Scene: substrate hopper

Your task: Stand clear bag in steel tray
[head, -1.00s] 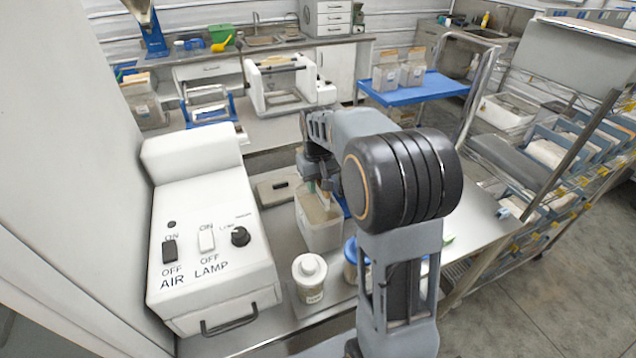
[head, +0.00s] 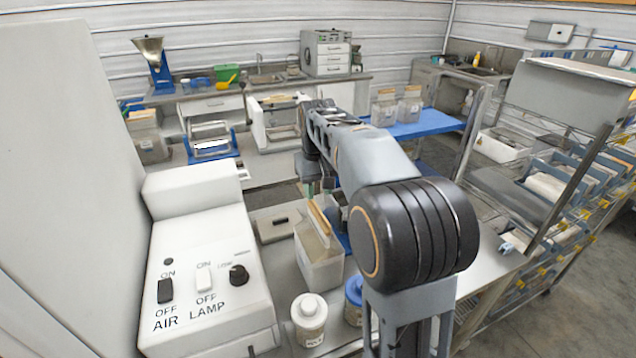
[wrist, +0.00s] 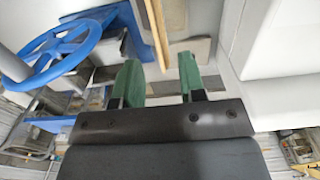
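A see-through bag (head: 320,262) with a tan strip along its top stands upright on the near steel bench, right of the white control box. My gripper (head: 320,188) is just above and behind this bag, partly hidden by my own arm. In the wrist view my gripper (wrist: 160,82) has two green fingers spread apart, with nothing held between them. Other clear bags with tan tops stand on a blue cart top (head: 428,123), at left (head: 384,108) and right (head: 410,105). Another bag (head: 150,140) stands at the far left. I cannot make out the steel tray for certain.
The white control box (head: 205,270) stands close on the left. A white-lidded jar (head: 309,318) and a blue-lidded jar (head: 354,300) are in front of the bag. A wire rack (head: 560,180) stands at right.

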